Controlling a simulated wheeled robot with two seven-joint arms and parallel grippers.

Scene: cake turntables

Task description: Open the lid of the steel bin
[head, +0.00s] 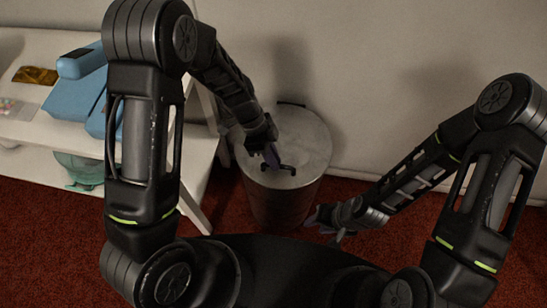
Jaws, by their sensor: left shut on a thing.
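The steel bin (282,200) is a round metal can standing on the red carpet against the wall, in the middle of the head view. Its round grey lid (308,142) lies flat on top and looks closed, with a dark hinge piece at its back edge. A dark bar handle (291,170) sits near the lid's front. My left gripper (272,160) reaches down over the lid and is shut on this handle; its fingers partly hide it. My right gripper (328,224) is low beside the bin's right side, its fingers apart and empty.
A white shelf unit (198,190) stands close on the bin's left, holding a blue appliance (75,100) on top and a teal item (82,170) below. The pale wall (380,70) is right behind the bin. Red carpet (390,240) lies open to the right.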

